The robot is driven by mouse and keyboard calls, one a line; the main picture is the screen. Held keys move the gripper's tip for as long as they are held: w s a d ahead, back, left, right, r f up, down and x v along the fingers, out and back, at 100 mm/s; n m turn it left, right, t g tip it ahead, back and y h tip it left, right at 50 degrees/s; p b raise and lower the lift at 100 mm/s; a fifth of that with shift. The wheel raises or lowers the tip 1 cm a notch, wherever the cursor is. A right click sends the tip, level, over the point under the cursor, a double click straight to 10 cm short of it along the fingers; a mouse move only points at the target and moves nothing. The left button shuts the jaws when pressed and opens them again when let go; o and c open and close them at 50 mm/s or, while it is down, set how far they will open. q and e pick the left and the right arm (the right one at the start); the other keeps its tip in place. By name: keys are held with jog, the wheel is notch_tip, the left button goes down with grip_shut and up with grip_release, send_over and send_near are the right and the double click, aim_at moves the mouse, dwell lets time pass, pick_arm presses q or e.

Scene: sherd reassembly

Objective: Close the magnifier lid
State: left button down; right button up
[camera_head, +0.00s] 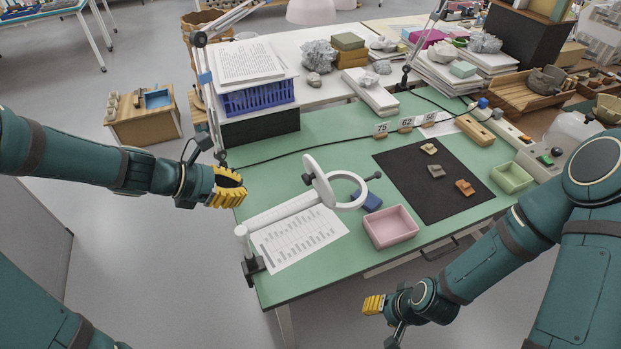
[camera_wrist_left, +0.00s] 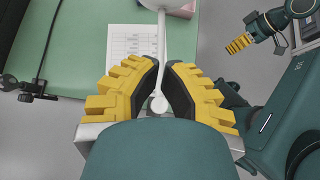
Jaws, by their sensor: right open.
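The magnifier's white ring (camera_head: 357,199) stands over the green table on a white arm (camera_head: 285,211). Its round white lid (camera_head: 319,181) is raised steeply from the ring, with a dark hinge piece at its side. My left gripper (camera_head: 238,188) is over the table's left edge, apart from the lid and to its left. In the left wrist view its yellow fingers (camera_wrist_left: 163,66) curve towards each other with a narrow gap, and the magnifier arm (camera_wrist_left: 161,45) shows beyond it. My right gripper (camera_head: 369,304) is open and empty, in front of the table's near edge.
A printed sheet (camera_head: 299,238) lies under the magnifier arm. A pink tray (camera_head: 390,227) and blue block (camera_head: 369,202) are close to the ring. A black mat (camera_head: 465,208) holds sherds. A desk lamp (camera_head: 211,95) stands behind my left gripper.

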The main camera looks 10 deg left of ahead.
pick_arm(q)
jog(key=w+d+f+b, duration=0.3)
jog(key=w+d+f, duration=0.1)
jog(key=w+d, duration=0.3)
jog(key=shift+w+d+b, duration=0.35)
jog(key=shift+w+d, duration=0.05)
jog(key=shift+d, duration=0.75)
